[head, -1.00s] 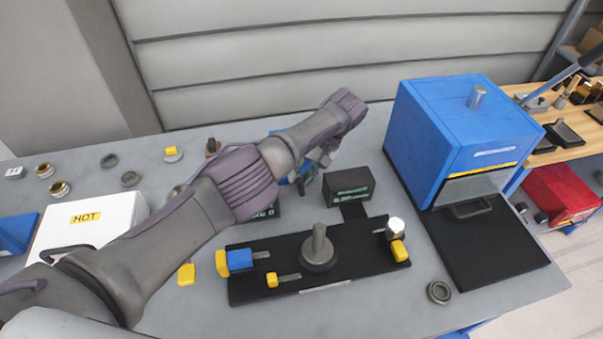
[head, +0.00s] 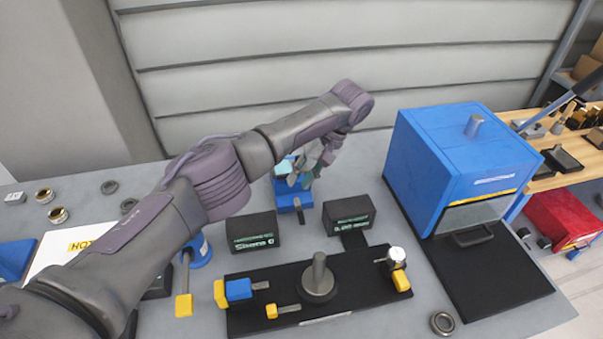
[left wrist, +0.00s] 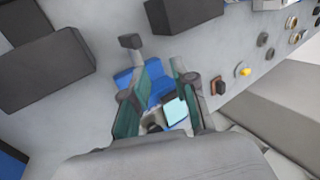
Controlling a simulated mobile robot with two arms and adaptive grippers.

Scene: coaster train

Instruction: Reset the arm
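My left arm crosses the head view from the lower left. Its gripper (head: 308,168) hangs over the back of the table, above a small blue fixture (head: 293,203). In the left wrist view the two teal-padded fingers of the gripper (left wrist: 157,75) stand apart with nothing visibly clamped. The blue fixture (left wrist: 156,84) and a pale cyan face (left wrist: 175,111) show behind and between the fingers; I cannot tell whether the fingers touch them. My right gripper is in neither view.
Two black boxes (head: 253,232) (head: 349,214) stand in front of the blue fixture. A black clamping plate (head: 345,264) lies nearer. A blue oven-like box (head: 440,150) stands right. The white HOT box (head: 60,236) is partly behind my arm. Several rings lie at left.

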